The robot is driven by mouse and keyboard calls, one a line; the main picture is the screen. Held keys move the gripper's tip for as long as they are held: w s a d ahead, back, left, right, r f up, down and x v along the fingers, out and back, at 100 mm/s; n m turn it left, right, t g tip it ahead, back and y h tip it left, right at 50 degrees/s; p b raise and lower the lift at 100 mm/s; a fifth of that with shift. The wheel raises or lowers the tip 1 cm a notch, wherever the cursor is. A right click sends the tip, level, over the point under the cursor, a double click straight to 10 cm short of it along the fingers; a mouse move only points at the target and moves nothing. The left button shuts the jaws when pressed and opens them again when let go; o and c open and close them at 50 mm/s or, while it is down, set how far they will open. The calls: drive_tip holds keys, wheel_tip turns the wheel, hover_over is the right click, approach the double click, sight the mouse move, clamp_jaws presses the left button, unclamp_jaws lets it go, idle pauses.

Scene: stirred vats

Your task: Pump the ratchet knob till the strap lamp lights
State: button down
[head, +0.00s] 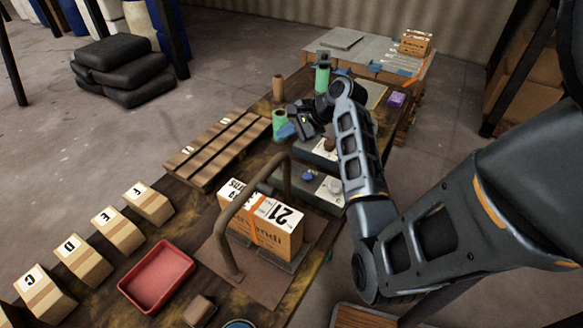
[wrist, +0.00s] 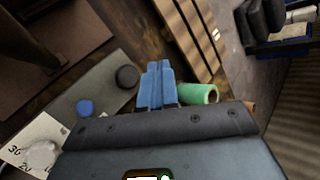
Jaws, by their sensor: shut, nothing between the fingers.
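My gripper (head: 287,131) is shut and empty above the bench, beside a green roll (head: 279,120); its blue fingers also show in the wrist view (wrist: 155,68). A carton (head: 262,222) with an orange strap (head: 260,215) stands under a brown hoop (head: 240,215). Behind it is a grey panel. In the wrist view a round black knob (wrist: 127,76), a blue round part (wrist: 85,107) and a numbered white dial (wrist: 40,155) sit on this panel (wrist: 105,95). The fingertips look close to the black knob, apart from it. I cannot tell which part is the strap lamp or whether it is lit.
A slatted wooden pallet (head: 215,150), a red tray (head: 157,276) and several lettered cartons (head: 118,231) lie along the left of the bench. My arm covers part of the bench's right side. A purple block (head: 397,100) lies at the far right.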

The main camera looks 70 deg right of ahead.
wheel_tip(320, 180, up, 3)
drive_tip(key=n+b, duration=0.3)
drive_tip(key=n, duration=1.1)
drive_tip(key=shift+h+b, duration=0.3)
drive_tip(key=shift+h, duration=0.1)
drive_tip(key=shift+f, duration=0.15)
wheel_tip(320, 180, down, 7)
drive_tip(key=b, duration=0.7)
drive_tip(key=shift+s+r+b, duration=0.1)
drive_tip(key=shift+r+b, duration=0.1)
drive_tip(key=shift+b, duration=0.15)
drive_tip(key=shift+f, duration=0.95)
drive_tip(key=shift+f, duration=0.2)
drive_tip(key=shift+f, duration=0.2)
